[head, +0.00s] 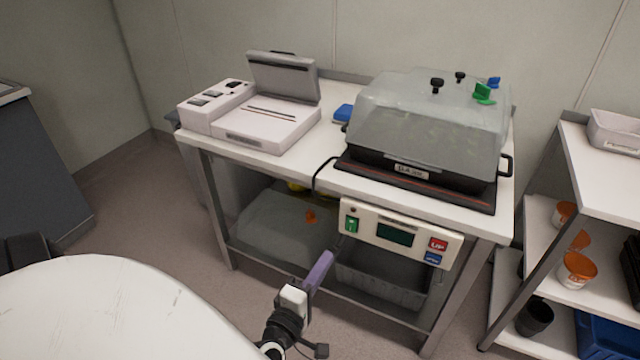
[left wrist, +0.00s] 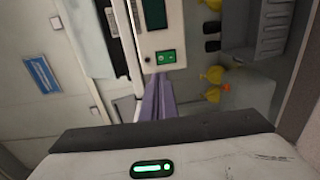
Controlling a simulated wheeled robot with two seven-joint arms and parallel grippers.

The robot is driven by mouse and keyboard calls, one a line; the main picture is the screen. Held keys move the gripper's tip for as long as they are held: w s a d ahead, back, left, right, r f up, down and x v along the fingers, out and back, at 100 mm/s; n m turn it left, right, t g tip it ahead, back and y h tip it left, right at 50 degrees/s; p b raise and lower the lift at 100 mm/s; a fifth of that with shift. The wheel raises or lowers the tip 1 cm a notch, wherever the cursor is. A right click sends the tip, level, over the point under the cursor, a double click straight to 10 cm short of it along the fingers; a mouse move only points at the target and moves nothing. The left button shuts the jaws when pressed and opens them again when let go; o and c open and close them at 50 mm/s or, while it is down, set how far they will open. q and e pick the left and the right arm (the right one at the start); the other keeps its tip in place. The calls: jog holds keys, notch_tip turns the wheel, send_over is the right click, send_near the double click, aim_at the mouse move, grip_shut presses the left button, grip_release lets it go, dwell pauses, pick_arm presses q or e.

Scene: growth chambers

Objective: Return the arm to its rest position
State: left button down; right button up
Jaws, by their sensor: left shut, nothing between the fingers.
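My left gripper (head: 324,260) has purple fingers and points up and away, in front of the bench. In the head view it overlaps the space under the bench top, just below and left of the control panel (head: 385,234). Its fingers are shut together with nothing between them. In the left wrist view the purple fingers (left wrist: 158,98) lie side by side beside the green-lit panel (left wrist: 165,58). My right gripper is in neither view.
The bench (head: 325,182) carries a white instrument with a raised lid (head: 268,125) and a domed clear-covered chamber (head: 425,125). A shelf unit (head: 600,190) with orange-lidded cups stands right. Floor at left (head: 150,215) is clear.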

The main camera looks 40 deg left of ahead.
pick_arm(q)
jog(key=shift+s+d, duration=0.2)
jog(key=shift+s, duration=0.45)
jog(key=s+d+m+g+h+p, duration=0.1)
jog(key=s+d+m+h, duration=0.15)
jog(key=d+m, duration=0.3)
jog(key=s+d+f+m+g+h+p, duration=0.1)
jog(key=d+m+h, duration=0.25)
jog(key=d, duration=0.25)
jog(key=s+d+m+g+h, duration=0.1)
jog(key=d+m+h, duration=0.1)
jog(key=d+m, duration=0.3)
jog(key=s+d+f+m+g+p, duration=0.1)
jog(key=s+d+f+m+g, duration=0.1)
jog(key=s+f+m+g, duration=0.3)
jog(key=s+m, duration=0.3)
jog(key=m, duration=0.1)
jog(key=shift+s+d+m, duration=0.3)
jog(key=shift+s, duration=0.1)
